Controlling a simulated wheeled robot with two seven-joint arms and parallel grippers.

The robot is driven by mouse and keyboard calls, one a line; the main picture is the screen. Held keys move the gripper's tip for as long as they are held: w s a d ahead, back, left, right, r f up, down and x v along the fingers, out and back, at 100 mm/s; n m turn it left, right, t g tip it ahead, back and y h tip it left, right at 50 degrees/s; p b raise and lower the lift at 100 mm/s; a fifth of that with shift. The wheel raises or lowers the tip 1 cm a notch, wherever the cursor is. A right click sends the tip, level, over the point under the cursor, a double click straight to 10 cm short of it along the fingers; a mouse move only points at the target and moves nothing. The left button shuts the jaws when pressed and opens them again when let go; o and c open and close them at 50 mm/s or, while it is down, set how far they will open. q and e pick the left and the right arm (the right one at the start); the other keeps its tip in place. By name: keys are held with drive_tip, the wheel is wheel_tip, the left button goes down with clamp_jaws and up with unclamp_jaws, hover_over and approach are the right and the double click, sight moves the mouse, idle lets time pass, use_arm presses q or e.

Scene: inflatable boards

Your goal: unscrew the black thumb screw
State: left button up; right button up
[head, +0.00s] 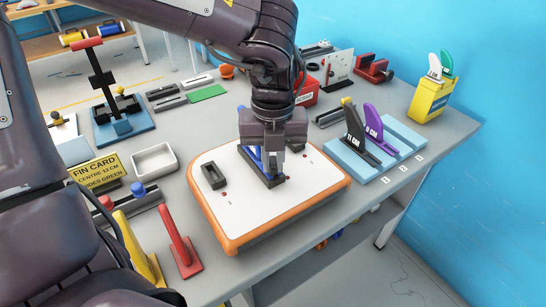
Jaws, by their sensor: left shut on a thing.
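An orange-edged white board (226,221) lies on the table. A long black fin box (273,183) is set in its middle, with a blue fin (254,156) standing in it, partly behind my gripper. My left gripper (271,166) points down over this box, close to the fin, with its jaws shut. The black thumb screw is hidden at the fingertips, so my grip on it cannot be seen clearly. A smaller black box (213,176) is on the board's left part. My right gripper is not in view.
A blue rack (357,175) holding a black and a purple fin stands right of the board. A yellow bin (428,103) is at the far right. A white tray (155,161), yellow fin card (96,173) and red stand (184,256) are left.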

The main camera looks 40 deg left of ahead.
use_arm(q)
clamp_jaws()
drive_tip(key=shift+f+n+b, duration=0.15)
drive_tip(key=shift+n+b, duration=0.3)
drive_tip(key=shift+n, duration=0.15)
drive_tip(key=shift+n+b, duration=0.4)
drive_tip(key=shift+n, duration=0.7)
drive_tip(key=shift+w+d+n+b, duration=0.1)
drive_tip(key=shift+n+b, duration=0.7)
drive_tip(key=shift+n, duration=0.3)
drive_tip(key=shift+o, duration=1.2)
unclamp_jaws()
drive_tip(key=o, duration=0.5)
drive_tip(key=shift+c, duration=0.2)
